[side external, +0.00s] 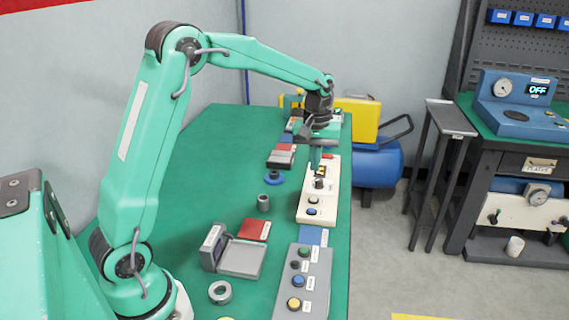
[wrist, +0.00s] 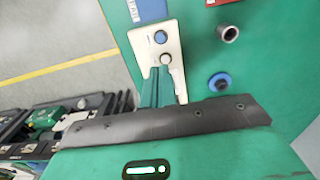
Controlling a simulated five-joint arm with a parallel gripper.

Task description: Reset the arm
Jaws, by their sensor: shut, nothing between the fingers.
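My gripper (side external: 315,163) hangs from my outstretched arm over the far part of the green table, pointing down above a cream control panel (side external: 304,211). Its fingers are together and empty. A dark bracket across that view hides part of the scene. I cannot tell whether the fingertips touch the panel.
On the green table (side external: 180,195) stand a grey button panel (side external: 318,285), a grey hinged fixture (side external: 240,260), a red plate (side external: 253,229), a metal ring (side external: 220,292), a small cylinder (side external: 263,203) and a blue disc (side external: 274,178). A yellow case (side external: 362,118) and blue tank (side external: 378,168) stand beyond.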

